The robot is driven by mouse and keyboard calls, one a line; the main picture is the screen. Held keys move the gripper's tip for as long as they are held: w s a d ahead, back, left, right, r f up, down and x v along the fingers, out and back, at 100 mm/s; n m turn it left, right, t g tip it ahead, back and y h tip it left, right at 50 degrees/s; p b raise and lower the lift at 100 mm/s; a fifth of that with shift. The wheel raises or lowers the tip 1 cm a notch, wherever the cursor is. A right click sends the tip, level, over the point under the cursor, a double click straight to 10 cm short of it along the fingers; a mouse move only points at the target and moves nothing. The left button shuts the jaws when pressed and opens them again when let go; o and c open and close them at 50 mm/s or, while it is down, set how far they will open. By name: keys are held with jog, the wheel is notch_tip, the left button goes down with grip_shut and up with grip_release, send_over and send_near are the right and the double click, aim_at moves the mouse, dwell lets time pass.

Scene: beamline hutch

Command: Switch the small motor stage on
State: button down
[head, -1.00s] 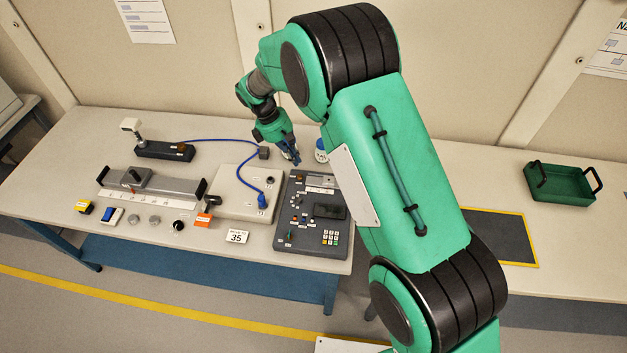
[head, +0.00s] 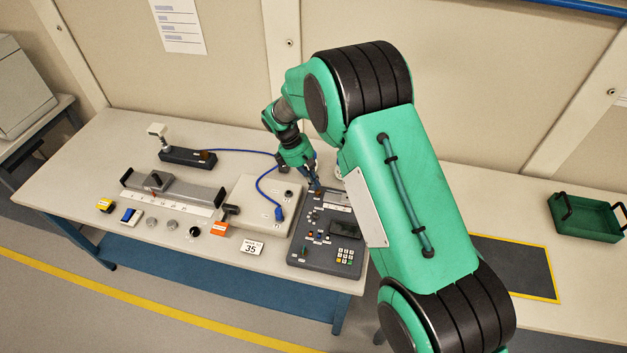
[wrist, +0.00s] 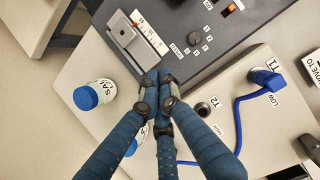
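The small motor stage (head: 172,193), a grey rail with a carriage and a scale along its front, lies at the left of the table. A blue rocker switch (head: 131,215) on a white base sits in front of it. A dark control panel (head: 297,262) with knobs, small switches, a screen and a keypad stands to the right. My gripper (head: 316,186) is over the panel's far end. In the wrist view its blue fingers (wrist: 158,76) are together and empty, near the panel's edge; an orange-marked switch (wrist: 229,9) and a speed knob (wrist: 195,38) lie beyond.
A pale box (head: 258,196) with a blue cable stands left of the panel. White jars with blue lids (wrist: 96,95) stand close to my fingers. A yellow button (head: 104,205), knobs and an orange-based lever (head: 219,229) line the table front. A green tray (head: 585,216) is far right.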

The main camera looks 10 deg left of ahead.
aim_at(347, 199)
jog(key=x, duration=0.7)
jog(key=shift+b, duration=0.4)
jog(key=d, duration=0.3)
jog(key=shift+f, duration=0.15)
jog(key=shift+d, duration=0.55)
